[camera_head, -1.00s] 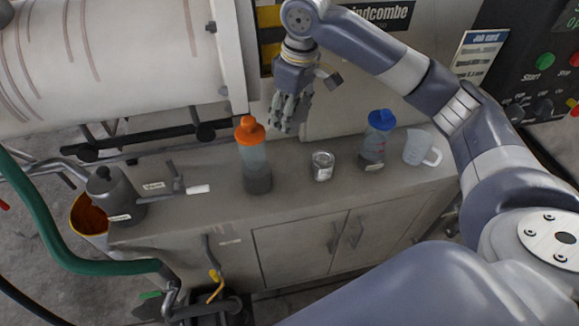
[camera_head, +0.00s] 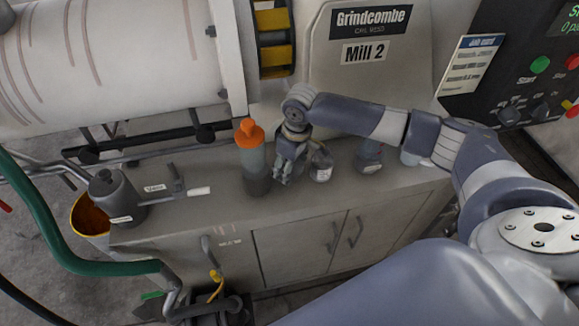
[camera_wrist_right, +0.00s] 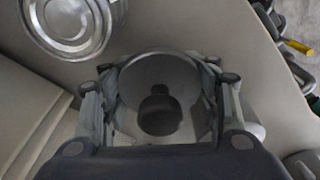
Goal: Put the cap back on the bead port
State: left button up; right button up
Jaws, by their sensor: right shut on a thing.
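My right gripper (camera_head: 286,178) is low over the bench, between the orange-topped bottle (camera_head: 254,170) and the open-looking tin (camera_head: 321,172). In the wrist view its fingers (camera_wrist_right: 160,100) close on both sides of a round grey piece with a dark knob in its middle (camera_wrist_right: 160,112), which looks like the cap. In the head view the fingers hide this piece. I cannot tell whether it touches the bench. The bead port cannot be made out on the mill (camera_head: 375,90). My left gripper is not in view.
The silver tin top also shows close by in the wrist view (camera_wrist_right: 72,18). A blue-topped bottle (camera_head: 369,160) and a clear jug (camera_head: 410,158) are partly behind my right forearm. A grey pot (camera_head: 112,195) and a white-handled tool (camera_head: 198,191) are on the left of the bench (camera_head: 215,212).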

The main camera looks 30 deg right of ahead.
jog(key=shift+f, duration=0.15)
jog(key=o, duration=1.1)
jog(key=shift+f, duration=0.15)
